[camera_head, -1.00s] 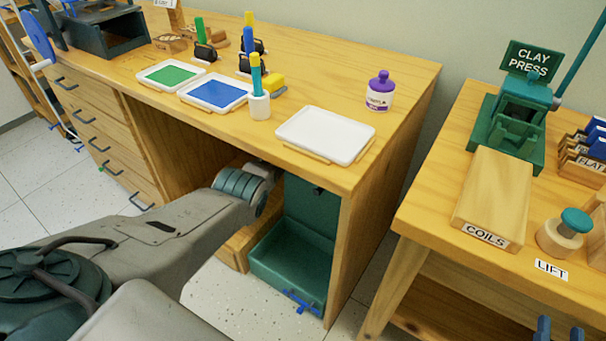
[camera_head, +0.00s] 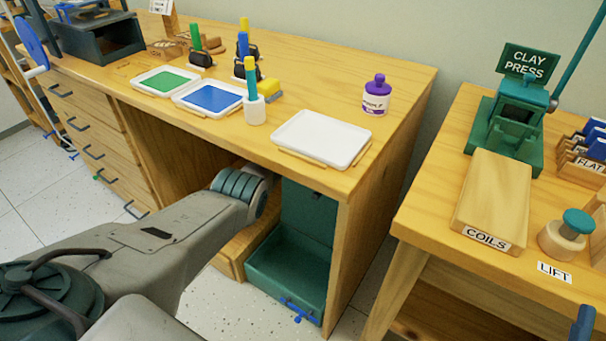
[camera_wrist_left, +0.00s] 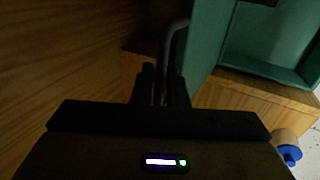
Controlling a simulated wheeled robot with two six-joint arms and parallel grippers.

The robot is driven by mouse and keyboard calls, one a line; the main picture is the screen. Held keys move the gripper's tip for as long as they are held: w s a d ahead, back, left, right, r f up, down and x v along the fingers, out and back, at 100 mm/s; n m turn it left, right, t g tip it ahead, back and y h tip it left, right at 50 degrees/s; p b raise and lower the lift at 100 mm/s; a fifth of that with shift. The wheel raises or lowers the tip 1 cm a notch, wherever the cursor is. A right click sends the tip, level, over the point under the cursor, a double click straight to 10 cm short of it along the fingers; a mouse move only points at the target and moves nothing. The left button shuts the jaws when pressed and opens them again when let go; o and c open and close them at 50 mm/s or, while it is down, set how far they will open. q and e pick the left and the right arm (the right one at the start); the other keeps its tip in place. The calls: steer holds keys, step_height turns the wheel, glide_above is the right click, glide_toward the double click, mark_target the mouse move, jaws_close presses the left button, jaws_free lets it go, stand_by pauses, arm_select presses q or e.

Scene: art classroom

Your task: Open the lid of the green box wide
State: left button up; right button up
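The green box (camera_head: 262,274) sits under the wooden desk on the left in the head view. Its lid (camera_head: 308,214) stands raised at the back, and the inside shows. My left arm reaches under the desktop there, and its gripper is hidden in that view. In the left wrist view the dark fingers of my left gripper (camera_wrist_left: 161,86) are close together around a grey curved handle (camera_wrist_left: 179,30). The handle is beside the green lid (camera_wrist_left: 207,38), and the box interior shows at the upper right. My right gripper cannot be made out.
The desktop edge is just above my left arm. The desk holds a white tray (camera_head: 322,138), a purple-capped bottle (camera_head: 376,96) and paint trays. A second table with a clay press (camera_head: 506,128) stands to the right. A dark blue part (camera_head: 583,324) at the lower right edge is unclear.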

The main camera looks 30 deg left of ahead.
arm_select(q)
steer(key=shift+o, duration=0.7)
steer(key=shift+s, duration=0.1)
